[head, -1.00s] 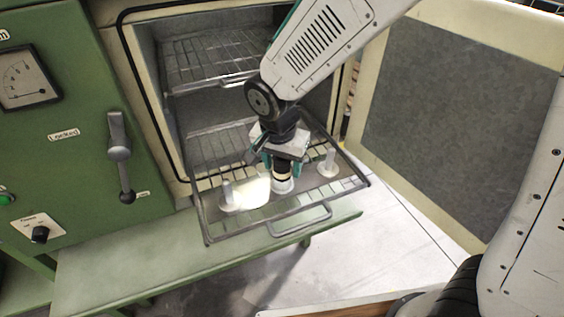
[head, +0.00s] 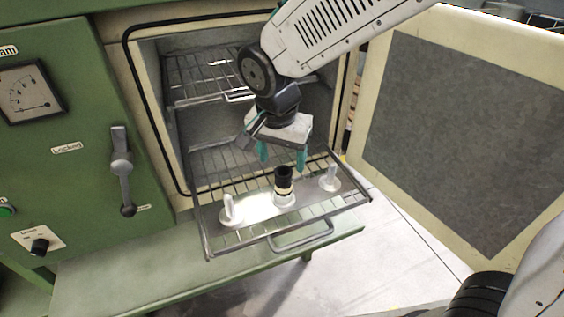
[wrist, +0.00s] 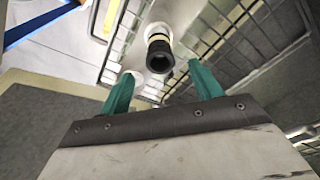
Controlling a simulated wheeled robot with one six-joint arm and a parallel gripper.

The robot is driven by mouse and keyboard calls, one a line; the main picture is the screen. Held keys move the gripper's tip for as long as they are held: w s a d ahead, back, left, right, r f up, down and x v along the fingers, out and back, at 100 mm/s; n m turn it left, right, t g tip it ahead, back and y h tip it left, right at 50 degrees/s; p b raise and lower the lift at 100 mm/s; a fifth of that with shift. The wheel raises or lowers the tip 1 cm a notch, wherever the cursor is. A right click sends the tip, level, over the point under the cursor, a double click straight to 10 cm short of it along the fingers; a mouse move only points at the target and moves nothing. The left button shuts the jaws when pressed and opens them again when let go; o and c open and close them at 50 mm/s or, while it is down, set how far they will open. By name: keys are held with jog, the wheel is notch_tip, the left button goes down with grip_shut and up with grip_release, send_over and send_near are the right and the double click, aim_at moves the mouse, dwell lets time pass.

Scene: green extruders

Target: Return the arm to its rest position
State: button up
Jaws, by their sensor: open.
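My gripper (head: 283,158) is open and empty, with teal fingers pointing down. It hangs above and a little behind a black-and-white cylindrical part (head: 284,186) with a yellowish band. That part stands upright on a pale plate on the pulled-out wire rack (head: 236,240). In the wrist view the part (wrist: 159,55) shows beyond and between the open fingertips (wrist: 160,80), apart from them. My arm reaches in from the upper right, in front of the oven opening.
The green oven cabinet's door (head: 455,130) stands open at the right. Another wire rack (head: 205,78) is inside the chamber. Two light pegs, one at the left (head: 229,208) and one at the right (head: 329,178), flank the part. A lever handle (head: 122,170) is at the left.

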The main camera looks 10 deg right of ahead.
dwell(0.5)
jog(key=s+d+r+n, duration=0.3)
jog(key=s+d+r, duration=0.1)
jog(key=s+d, duration=0.5)
jog(key=s+d+r+n, duration=0.2)
jog(key=s+d+r, duration=0.2)
jog(key=s+d, duration=0.5)
jog(key=d, duration=0.3)
jog(key=shift+s+d+r+n+y, duration=0.15)
jog(key=shift+s+r+n+y, duration=0.1)
jog(key=shift+n+y, duration=0.15)
